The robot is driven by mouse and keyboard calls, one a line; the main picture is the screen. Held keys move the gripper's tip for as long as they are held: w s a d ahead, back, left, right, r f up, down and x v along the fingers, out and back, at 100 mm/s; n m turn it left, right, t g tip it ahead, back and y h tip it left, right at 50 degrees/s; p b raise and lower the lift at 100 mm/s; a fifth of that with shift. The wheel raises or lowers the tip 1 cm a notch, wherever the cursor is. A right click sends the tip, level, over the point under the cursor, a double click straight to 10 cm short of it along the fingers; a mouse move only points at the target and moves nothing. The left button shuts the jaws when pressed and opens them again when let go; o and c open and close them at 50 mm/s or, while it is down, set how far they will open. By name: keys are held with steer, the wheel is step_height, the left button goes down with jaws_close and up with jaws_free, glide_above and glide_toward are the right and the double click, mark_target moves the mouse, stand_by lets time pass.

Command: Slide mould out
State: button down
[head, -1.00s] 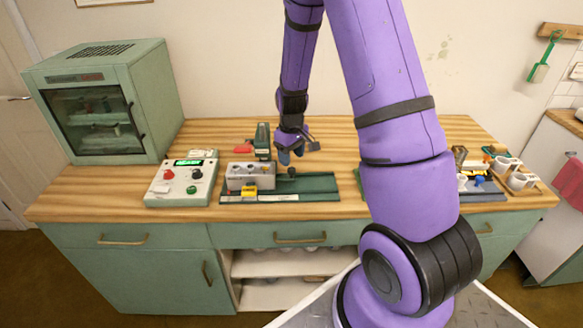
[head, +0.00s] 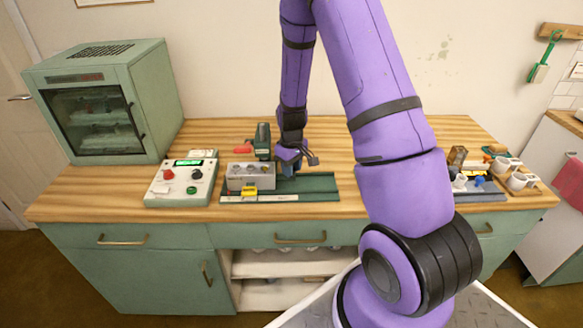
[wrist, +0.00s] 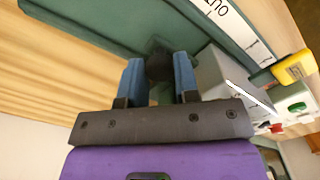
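The mould (head: 252,177) is a grey block with round holes along its top, on the left part of a dark green track (head: 318,184). It also shows at the right in the wrist view (wrist: 222,76). My gripper (head: 289,166) is low over the track, just right of the block. In the wrist view its blue fingers (wrist: 160,66) stand on either side of a dark round knob (wrist: 158,67) at the block's end. The knob fills most of the gap. I cannot tell whether the fingers press on it. In the head view the gripper hides the knob.
A yellow tag (head: 249,190) is at the block's front. A green clamp with a red handle (head: 262,141) stands behind it. A control box (head: 182,181) is to the left, a mint cabinet (head: 102,103) farther left. The track right of my gripper is clear.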

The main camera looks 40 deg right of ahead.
steer(key=s+d, duration=0.3)
steer(key=d, duration=0.1)
steer(key=s+d, duration=0.3)
steer(key=d, duration=0.2)
steer(key=s+d, duration=0.3)
steer(key=d, duration=0.2)
steer(key=shift+s+d, duration=0.25)
steer(key=shift+s, duration=0.15)
steer(key=c, duration=0.9)
jaws_free()
steer(key=shift+s+d, duration=0.1)
steer(key=shift+d, duration=0.05)
steer(key=shift+o, duration=0.2)
steer(key=shift+r, duration=0.55)
step_height(320, 180, up, 10)
steer(key=shift+f, duration=0.15)
